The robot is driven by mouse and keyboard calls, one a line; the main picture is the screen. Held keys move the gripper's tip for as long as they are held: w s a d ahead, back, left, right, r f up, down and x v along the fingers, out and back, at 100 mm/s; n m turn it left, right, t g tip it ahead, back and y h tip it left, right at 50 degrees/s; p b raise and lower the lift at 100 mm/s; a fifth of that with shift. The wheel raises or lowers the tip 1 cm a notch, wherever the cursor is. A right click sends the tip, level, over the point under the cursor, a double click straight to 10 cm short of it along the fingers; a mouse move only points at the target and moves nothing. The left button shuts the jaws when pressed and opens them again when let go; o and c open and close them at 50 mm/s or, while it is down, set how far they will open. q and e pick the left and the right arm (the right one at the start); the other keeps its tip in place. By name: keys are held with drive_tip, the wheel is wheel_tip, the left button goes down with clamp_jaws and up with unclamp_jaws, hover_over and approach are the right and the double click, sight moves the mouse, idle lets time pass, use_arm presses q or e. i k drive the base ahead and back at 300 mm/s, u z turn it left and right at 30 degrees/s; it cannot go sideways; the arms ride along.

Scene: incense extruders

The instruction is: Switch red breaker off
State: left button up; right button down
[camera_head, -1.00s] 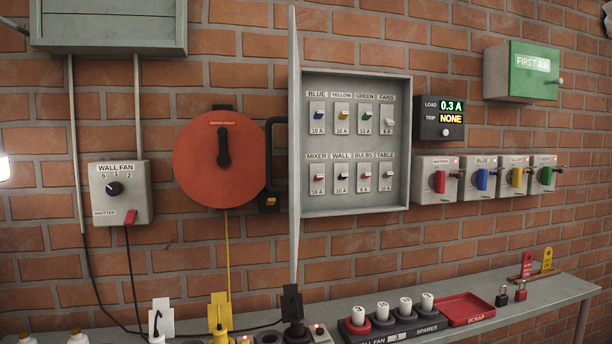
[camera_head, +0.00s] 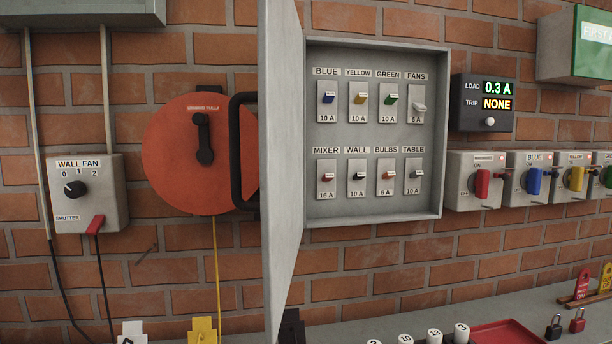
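The open grey breaker box (camera_head: 375,218) hangs on the brick wall, with two rows of labelled breakers. No label there reads red. The MIXER breaker (camera_head: 327,176), lower left, has a red toggle. The BULBS breaker (camera_head: 387,173) has a small reddish toggle. I cannot clearly tell their on or off positions. Right of the box, a grey switch unit has a red handle (camera_head: 482,183) pointing roughly upright; its small label is hard to read. Neither of my grippers is in view.
The box door (camera_head: 281,180) stands open toward me at the left. A load display (camera_head: 482,103) reads 0.3 A, trip NONE. Blue (camera_head: 534,181) and yellow (camera_head: 576,178) handles sit right of the red one. A cable reel (camera_head: 175,150) hangs left. Padlocks (camera_head: 554,327) stand below.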

sight(328, 177)
drive_tip(key=k, duration=0.65)
drive_tip(key=z, duration=0.85)
drive_tip(key=i, duration=1.3)
drive_tip(key=u, duration=0.3)
